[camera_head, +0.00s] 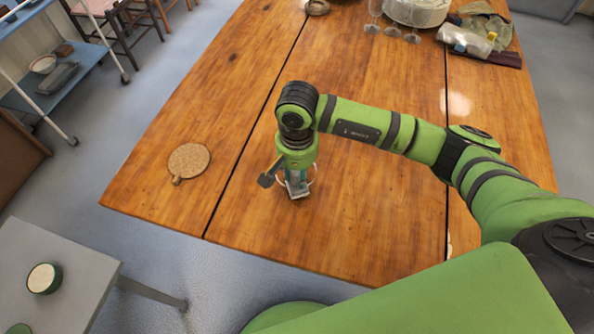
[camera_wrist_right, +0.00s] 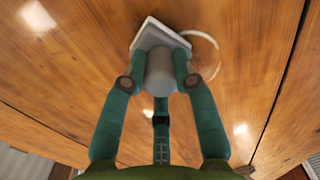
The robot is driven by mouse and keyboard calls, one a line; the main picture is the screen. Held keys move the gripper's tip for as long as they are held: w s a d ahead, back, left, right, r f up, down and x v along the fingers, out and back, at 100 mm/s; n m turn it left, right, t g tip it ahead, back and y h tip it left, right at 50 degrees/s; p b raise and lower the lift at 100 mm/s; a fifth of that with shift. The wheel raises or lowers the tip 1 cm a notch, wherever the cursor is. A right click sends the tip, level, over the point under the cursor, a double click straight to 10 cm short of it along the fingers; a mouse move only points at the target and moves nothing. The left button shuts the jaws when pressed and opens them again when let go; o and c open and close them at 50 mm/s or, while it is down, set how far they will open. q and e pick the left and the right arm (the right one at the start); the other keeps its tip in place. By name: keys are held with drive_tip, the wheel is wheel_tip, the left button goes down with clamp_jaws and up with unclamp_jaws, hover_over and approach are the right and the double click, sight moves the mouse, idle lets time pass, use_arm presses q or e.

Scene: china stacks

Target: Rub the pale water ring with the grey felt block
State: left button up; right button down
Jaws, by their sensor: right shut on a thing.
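The grey felt block (camera_wrist_right: 160,40) has a flat pale base and a rounded grey grip. My right gripper (camera_wrist_right: 158,82) is shut on that grip, one finger on each side. In the head view the block (camera_head: 298,190) is at the tabletop below my right gripper (camera_head: 296,178), partly hidden by it. The pale water ring (camera_wrist_right: 217,52) is a thin whitish arc on the wood, to the right of the block in the wrist view. The block appears to cover its left part. In the head view only a bit of the ring (camera_head: 314,174) shows. My left gripper is not in view.
On the wooden table (camera_head: 230,120) a round cork mat (camera_head: 189,160) lies left. Stemmed glasses (camera_head: 391,31), a stack of plates (camera_head: 420,12) and a crumpled cloth (camera_head: 488,30) are at the back right. The wood around the block is clear. A grey side table (camera_head: 80,250) is lower left.

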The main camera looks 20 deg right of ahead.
idle(0.5)
drive_tip(key=shift+f+b, duration=0.45)
drive_tip(key=shift+b, duration=0.15)
idle(0.4)
drive_tip(key=shift+w+d, duration=0.15)
drive_tip(key=shift+w, duration=0.05)
drive_tip(key=shift+w+d+f+b, duration=0.1)
drive_tip(key=shift+w+d+b, duration=0.2)
drive_tip(key=shift+w+b, duration=0.25)
drive_tip(key=shift+w+d+b, duration=0.3)
